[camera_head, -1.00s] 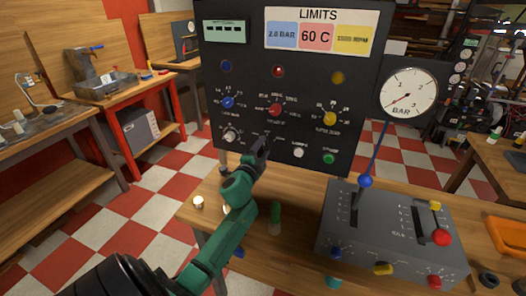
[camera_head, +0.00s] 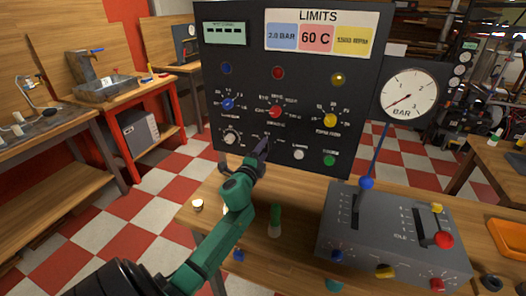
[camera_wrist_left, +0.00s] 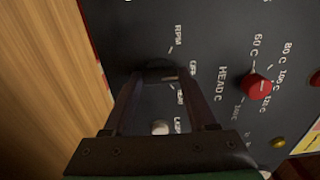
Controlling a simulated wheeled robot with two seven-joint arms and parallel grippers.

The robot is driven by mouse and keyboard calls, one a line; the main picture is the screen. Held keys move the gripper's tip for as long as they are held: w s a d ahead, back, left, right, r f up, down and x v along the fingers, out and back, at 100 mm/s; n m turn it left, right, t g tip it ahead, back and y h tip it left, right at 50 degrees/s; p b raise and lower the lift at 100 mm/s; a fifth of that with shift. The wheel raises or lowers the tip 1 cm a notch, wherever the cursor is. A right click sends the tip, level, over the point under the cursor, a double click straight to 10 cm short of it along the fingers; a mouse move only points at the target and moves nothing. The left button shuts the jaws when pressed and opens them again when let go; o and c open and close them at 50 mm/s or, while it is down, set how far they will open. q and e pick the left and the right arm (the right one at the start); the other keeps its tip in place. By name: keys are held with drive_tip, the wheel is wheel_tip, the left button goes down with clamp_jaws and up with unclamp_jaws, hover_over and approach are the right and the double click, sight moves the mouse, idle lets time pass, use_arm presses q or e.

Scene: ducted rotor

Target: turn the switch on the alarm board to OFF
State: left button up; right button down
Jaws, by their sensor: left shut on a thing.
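The dark alarm board (camera_head: 222,120) stands upright at the back of the bench. Its small dark switch (camera_wrist_left: 168,77) is between my fingertips in the left wrist view, with RPM, OFF and HEAD labels beside it. A light pointer mark on the switch points roughly to the OFF and HEAD side; I cannot tell exactly which label it meets. My left gripper (camera_head: 260,150) reaches the lower middle of the board and is shut on the switch, as the left wrist view (camera_wrist_left: 162,80) also shows. In the head view the gripper hides the switch. My right gripper is out of view.
A red knob (camera_wrist_left: 257,87) and a white button (camera_wrist_left: 160,128) are near my fingers. A grey lever box (camera_head: 335,240) and a pressure gauge (camera_head: 408,93) stand right of the board. A green-topped cylinder (camera_head: 275,222) stands on the bench near my forearm.

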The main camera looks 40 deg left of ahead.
use_arm(q)
drive_tip(key=o, duration=1.4)
drive_tip(key=shift+f, duration=0.15)
drive_tip(key=shift+c, duration=0.2)
drive_tip(key=shift+s, duration=0.1)
drive_tip(key=b+v, duration=0.1)
drive_tip(key=v, duration=1.3)
drive_tip(key=shift+s+d+b, duration=0.2)
drive_tip(key=shift+s+b, duration=0.05)
drive_tip(key=shift+b, duration=0.05)
